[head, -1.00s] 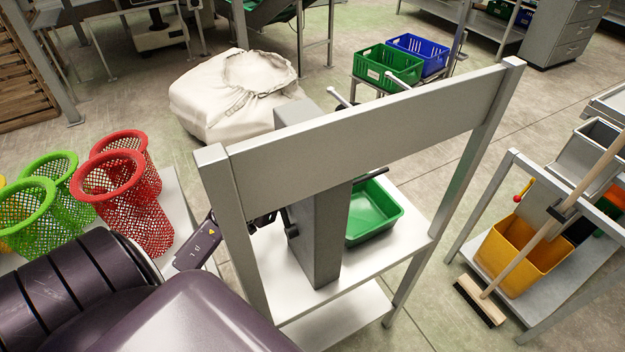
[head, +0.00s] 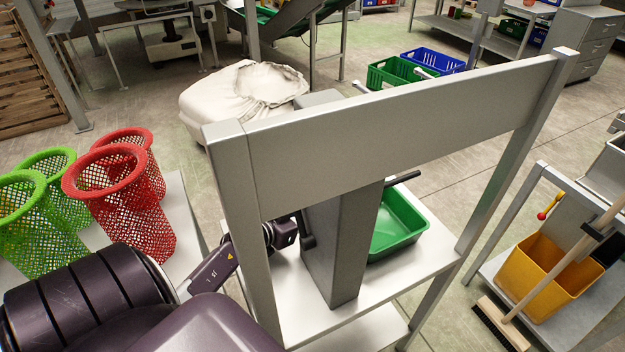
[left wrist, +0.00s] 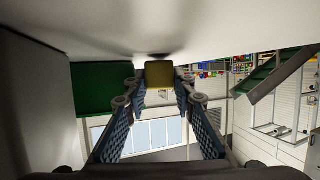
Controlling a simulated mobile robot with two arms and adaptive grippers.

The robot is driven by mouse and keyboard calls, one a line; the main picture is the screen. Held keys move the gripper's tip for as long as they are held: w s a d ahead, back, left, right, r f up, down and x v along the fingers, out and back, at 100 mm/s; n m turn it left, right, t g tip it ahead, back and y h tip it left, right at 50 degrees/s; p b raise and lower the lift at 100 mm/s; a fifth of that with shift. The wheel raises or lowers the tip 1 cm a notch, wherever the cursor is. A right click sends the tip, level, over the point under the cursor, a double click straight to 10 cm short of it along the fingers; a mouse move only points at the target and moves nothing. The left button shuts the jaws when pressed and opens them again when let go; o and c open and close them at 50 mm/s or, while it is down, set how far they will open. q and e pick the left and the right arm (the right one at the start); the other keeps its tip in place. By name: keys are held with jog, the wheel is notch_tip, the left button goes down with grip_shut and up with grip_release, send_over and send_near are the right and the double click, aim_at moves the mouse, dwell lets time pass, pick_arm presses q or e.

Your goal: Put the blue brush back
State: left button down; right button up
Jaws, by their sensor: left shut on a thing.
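No blue brush can be made out in either view. My left gripper (head: 284,233) is at the left side of the grey column on the white stand, partly hidden behind the frame post. In the left wrist view my left gripper's fingers (left wrist: 159,82) are closed on a small yellow block-like thing (left wrist: 159,73). Whether this belongs to a brush I cannot tell. A green tray (head: 398,222) sits on the stand right of the column; green also shows in the left wrist view (left wrist: 100,88). My right gripper is not in view.
The grey column (head: 335,260) and a broad grey crossbar (head: 390,120) stand close to my left arm. Red mesh baskets (head: 135,210) and green ones (head: 35,225) stand at left. A yellow bucket (head: 545,275) and a broom (head: 500,325) are at right.

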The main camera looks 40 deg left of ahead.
pick_arm(q)
jog(key=shift+d, duration=0.2)
jog(key=c, duration=1.6)
grip_release()
jog(key=shift+f, duration=0.2)
